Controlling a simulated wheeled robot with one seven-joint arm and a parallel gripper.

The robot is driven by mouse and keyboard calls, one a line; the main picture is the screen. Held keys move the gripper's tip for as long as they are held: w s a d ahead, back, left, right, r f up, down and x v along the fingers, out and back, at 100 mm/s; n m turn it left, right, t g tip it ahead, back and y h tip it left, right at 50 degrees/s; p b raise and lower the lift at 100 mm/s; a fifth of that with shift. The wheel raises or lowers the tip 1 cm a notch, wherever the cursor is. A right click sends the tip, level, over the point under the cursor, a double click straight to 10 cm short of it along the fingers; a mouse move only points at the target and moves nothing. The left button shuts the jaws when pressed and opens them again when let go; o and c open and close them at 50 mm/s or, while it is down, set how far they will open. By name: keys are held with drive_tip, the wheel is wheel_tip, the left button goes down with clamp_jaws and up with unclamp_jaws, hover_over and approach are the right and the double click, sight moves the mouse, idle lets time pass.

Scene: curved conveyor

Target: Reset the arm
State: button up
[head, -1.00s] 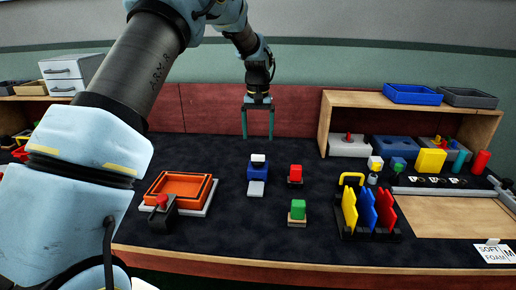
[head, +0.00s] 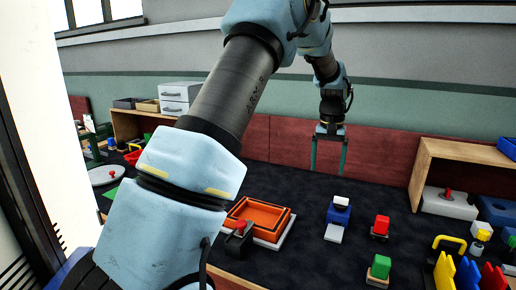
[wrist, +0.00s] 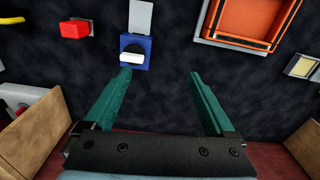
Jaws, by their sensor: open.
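My gripper (head: 328,155) hangs above the back part of the dark table in the head view, its two green fingers apart. It also shows in the wrist view (wrist: 160,85), open, with only dark table surface between the fingers. It touches nothing. A blue block with a white top (head: 340,212) stands on the table in front of it. In the wrist view this blue block (wrist: 135,52) lies just beyond the left fingertip.
An orange tray (head: 258,218) sits left of the blue block. A red block (head: 381,225) and a green block (head: 380,266) stand to the right. A wooden shelf (head: 465,150) rises at the right. Bare table lies beneath my gripper.

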drive_tip(key=s+a+n, duration=0.1)
drive_tip(key=s+a, duration=0.2)
drive_tip(key=a, duration=0.8)
drive_tip(key=s+a+n, duration=0.1)
drive_tip(key=s+a, duration=0.3)
drive_tip(key=a, duration=0.6)
drive_tip(key=s+a+f+n+t, duration=0.1)
drive_tip(key=s+a+f, duration=0.1)
drive_tip(key=s+a, duration=0.8)
drive_tip(key=shift+s+a+n, duration=0.35)
drive_tip(key=shift+s+n, duration=0.05)
drive_tip(key=shift+s, duration=0.5)
